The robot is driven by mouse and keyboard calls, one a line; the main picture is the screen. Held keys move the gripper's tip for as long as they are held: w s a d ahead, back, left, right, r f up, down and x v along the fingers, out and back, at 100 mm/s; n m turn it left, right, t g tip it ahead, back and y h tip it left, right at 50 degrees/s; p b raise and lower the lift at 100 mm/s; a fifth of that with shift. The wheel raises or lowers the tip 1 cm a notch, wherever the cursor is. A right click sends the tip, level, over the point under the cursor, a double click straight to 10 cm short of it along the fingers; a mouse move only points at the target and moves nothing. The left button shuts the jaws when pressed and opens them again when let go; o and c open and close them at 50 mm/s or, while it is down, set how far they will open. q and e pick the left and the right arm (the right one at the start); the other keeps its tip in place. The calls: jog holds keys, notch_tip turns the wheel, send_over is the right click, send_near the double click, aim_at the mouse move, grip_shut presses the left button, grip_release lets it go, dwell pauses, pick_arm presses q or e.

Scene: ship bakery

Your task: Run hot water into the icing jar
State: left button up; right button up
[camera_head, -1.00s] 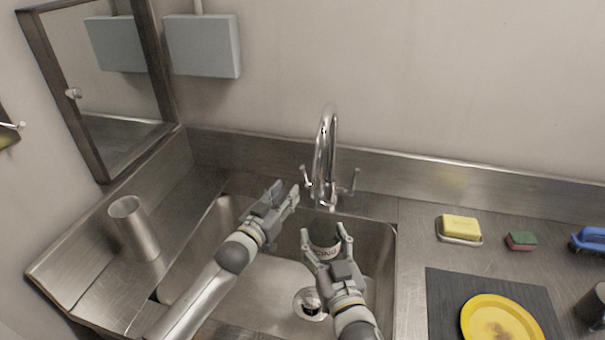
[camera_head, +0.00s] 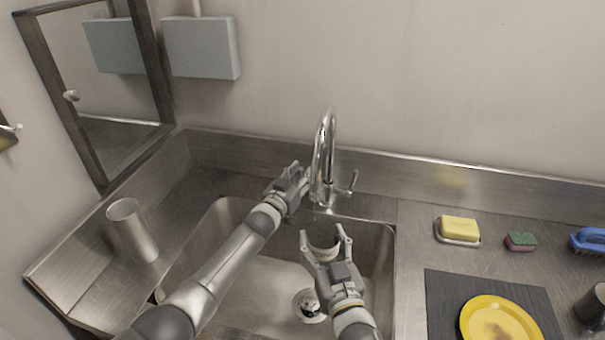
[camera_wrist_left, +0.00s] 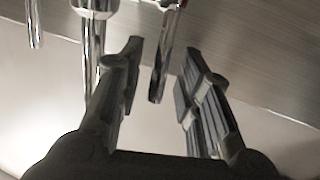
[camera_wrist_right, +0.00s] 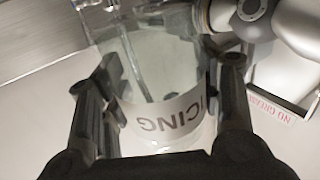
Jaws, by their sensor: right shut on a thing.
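The icing jar (camera_head: 323,254), clear with a white label reading ICING, is in the sink under the tap (camera_head: 327,140). My right gripper (camera_head: 323,234) is shut on it. In the right wrist view the jar (camera_wrist_right: 165,75) sits between the fingers. My left gripper (camera_head: 301,178) is at the left side of the tap. In the left wrist view its fingers (camera_wrist_left: 163,47) are open, one on each side of a metal tap handle (camera_wrist_left: 162,70) with a red mark at its top. A gap shows on both sides of that handle. No clear water stream is visible.
The sink (camera_head: 215,235) has a round drain (camera_head: 309,305). A metal cup (camera_head: 132,232) stands on the left counter. On the right are soap (camera_head: 459,228), a sponge (camera_head: 521,240), a blue brush (camera_head: 588,240), a dark mat (camera_head: 440,310) and a yellow plate (camera_head: 500,322).

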pick_arm(q)
jog(key=shift+w+d, duration=0.15)
jog(key=shift+w, duration=0.15)
grip_shut()
dwell(0.4)
